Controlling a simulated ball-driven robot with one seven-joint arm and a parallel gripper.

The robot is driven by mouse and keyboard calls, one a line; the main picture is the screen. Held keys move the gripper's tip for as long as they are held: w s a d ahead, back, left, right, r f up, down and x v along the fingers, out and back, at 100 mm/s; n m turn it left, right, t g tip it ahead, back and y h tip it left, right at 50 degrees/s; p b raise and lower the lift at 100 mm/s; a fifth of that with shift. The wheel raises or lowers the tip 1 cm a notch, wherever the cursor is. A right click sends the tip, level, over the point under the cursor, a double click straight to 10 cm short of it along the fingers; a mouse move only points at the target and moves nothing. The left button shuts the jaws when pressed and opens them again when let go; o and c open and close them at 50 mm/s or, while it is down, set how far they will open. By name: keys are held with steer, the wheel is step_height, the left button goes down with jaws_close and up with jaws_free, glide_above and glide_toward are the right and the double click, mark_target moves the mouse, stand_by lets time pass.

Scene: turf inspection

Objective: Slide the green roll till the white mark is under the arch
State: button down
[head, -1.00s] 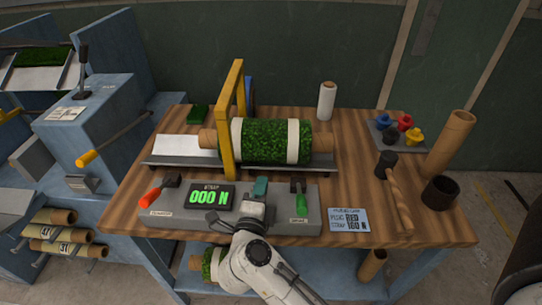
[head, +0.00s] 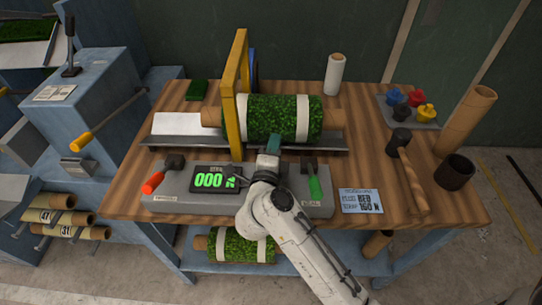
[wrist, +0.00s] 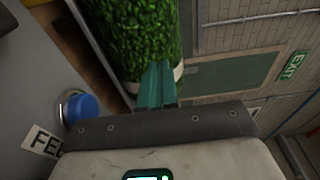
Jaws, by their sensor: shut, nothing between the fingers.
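The green roll (head: 272,119) lies on its side on a metal tray on the bench, its tan core showing at both ends. It has two white bands: the left band (head: 242,119) is just right of the yellow arch's front post, and the right band (head: 302,118) is near the roll's right end. The yellow arch (head: 233,125) straddles the roll's left end. My gripper (head: 273,143) is shut and empty, its teal fingertips at the roll's lower front, between the bands. In the wrist view the fingertips (wrist: 157,85) overlap the roll (wrist: 135,40); contact is unclear.
A blue button (wrist: 77,108) shows in the wrist view.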

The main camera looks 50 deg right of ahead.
mark_target(264, 124)
steer(key=shift+w+d, duration=0.3)
steer(key=shift+w, duration=0.45)
steer(key=shift+w+d, duration=0.3)
steer(key=shift+w, duration=0.4)
steer(key=shift+w+d, duration=0.3)
steer(key=shift+w, duration=0.45)
steer(key=shift+w+d+r+p, duration=0.1)
steer(key=shift+w+r+p, duration=0.15)
steer(key=shift+w+p, duration=0.5)
steer(key=shift+p, duration=0.15)
steer(key=shift+w+d+f, duration=0.1)
steer(key=shift+w+f, duration=0.1)
steer(key=shift+f, duration=0.05)
steer(key=shift+s, duration=0.1)
